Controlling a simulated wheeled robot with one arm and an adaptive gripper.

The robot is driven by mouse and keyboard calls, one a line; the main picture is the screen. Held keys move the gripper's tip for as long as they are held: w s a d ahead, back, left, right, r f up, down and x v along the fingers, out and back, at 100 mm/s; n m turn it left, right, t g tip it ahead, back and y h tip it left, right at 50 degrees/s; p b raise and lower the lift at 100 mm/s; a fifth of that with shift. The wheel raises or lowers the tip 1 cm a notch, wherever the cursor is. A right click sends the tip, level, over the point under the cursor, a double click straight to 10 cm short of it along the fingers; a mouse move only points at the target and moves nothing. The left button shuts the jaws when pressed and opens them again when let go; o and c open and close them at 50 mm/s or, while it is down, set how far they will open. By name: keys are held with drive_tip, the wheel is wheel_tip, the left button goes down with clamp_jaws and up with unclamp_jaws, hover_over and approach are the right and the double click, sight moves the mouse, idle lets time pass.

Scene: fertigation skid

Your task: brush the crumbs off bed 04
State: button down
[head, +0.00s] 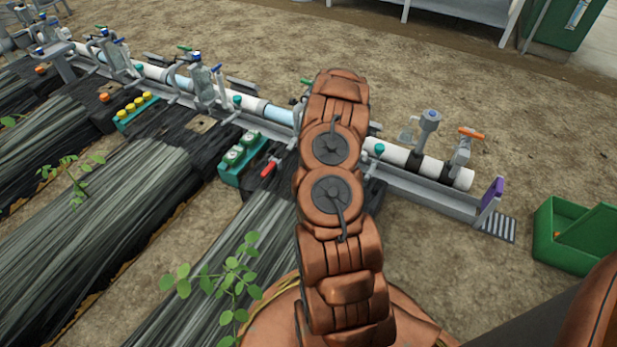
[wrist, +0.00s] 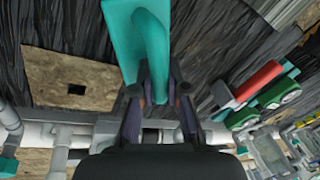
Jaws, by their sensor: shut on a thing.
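In the wrist view my gripper (wrist: 158,98) is shut on the handle of a teal tool (wrist: 122,35), which looks like the brush. Its bristles are not visible. It is over dark, ridged bed covering (wrist: 215,35). In the head view my arm hides the gripper and tool. Several long beds under dark plastic run toward the pipe, one of them beside my arm (head: 215,265). I cannot read a bed number, so I cannot tell which is bed 04. A tan square patch with a dark hole (wrist: 72,82) lies left of the tool. I cannot make out separate crumbs.
A white pipe line (head: 400,155) with valves crosses behind the beds. A red-handled valve (head: 268,170) and a teal rack with green-topped items (head: 243,158) are left of my arm. A leafy plant (head: 225,280) grows nearby. A green bin (head: 580,233) stands right on bare soil.

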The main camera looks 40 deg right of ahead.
drive_tip(key=shift+w+p+v, duration=0.2)
drive_tip(key=shift+p+v, duration=0.5)
drive_tip(key=shift+v, duration=0.3)
drive_tip(key=shift+w+p+v, duration=0.25)
drive_tip(key=shift+p+v, duration=0.5)
drive_tip(key=shift+v, duration=0.25)
drive_tip(key=shift+w+p+v, duration=0.2)
drive_tip(key=shift+p+v, duration=0.5)
drive_tip(key=shift+v, duration=0.25)
drive_tip(key=shift+a+r, duration=0.1)
drive_tip(key=shift+r, duration=0.15)
drive_tip(key=shift+w+p+v, duration=0.15)
drive_tip(key=shift+p+v, duration=0.4)
drive_tip(key=shift+v, duration=0.15)
drive_tip(key=shift+w+p+v, duration=0.15)
drive_tip(key=shift+p+v, duration=0.35)
drive_tip(key=shift+v, duration=0.2)
drive_tip(key=shift+w+a, duration=0.1)
drive_tip(key=shift+a, duration=0.05)
